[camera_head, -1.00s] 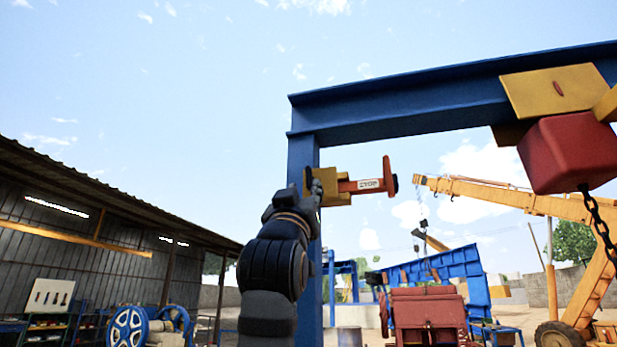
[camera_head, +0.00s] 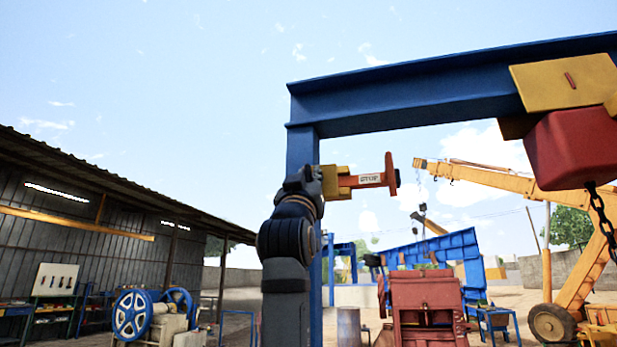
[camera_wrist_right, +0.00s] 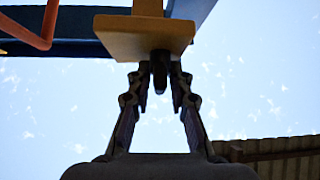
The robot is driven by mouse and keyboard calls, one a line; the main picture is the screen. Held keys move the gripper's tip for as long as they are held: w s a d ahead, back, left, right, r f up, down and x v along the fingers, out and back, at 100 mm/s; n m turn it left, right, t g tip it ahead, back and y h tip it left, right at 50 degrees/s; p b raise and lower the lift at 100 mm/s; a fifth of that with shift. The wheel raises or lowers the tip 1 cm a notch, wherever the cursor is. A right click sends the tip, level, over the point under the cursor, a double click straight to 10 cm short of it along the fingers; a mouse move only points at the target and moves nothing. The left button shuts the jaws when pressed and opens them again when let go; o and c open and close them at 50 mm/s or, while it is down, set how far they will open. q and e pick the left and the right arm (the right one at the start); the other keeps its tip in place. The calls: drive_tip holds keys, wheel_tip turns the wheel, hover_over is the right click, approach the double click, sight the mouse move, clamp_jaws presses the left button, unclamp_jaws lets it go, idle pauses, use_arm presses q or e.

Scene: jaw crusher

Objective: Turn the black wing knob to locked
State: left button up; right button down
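The black wing knob (camera_wrist_right: 160,72) hangs from the face of a yellow box (camera_wrist_right: 143,36) in the right wrist view. The fingers of my right gripper (camera_wrist_right: 160,84) stand on either side of it, apart, with narrow gaps showing. Whether either finger touches it is unclear. In the head view, my right gripper (camera_head: 312,180) is at the left side of the yellow box (camera_head: 343,183) on the blue post. The gripper hides the knob there, so the knob's turn position cannot be read. My left gripper is not in view.
A red-orange lever (camera_head: 370,180) with a white label sticks out right of the box. A blue beam (camera_head: 420,95) runs overhead, with a red block (camera_head: 570,148) and chain at right. A yellow crane (camera_head: 500,183), red machine (camera_head: 425,300) and shed (camera_head: 90,220) stand farther back.

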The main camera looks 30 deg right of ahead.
drive_tip(key=shift+r+m+g+h+p, duration=0.1)
drive_tip(key=shift+m+g+h+p, duration=0.4)
drive_tip(key=shift+m, duration=0.2)
drive_tip(key=shift+m+g+h, duration=0.3)
drive_tip(key=shift+m, duration=0.2)
drive_tip(key=c, duration=1.4)
unclamp_jaws()
drive_tip(key=v, duration=1.2)
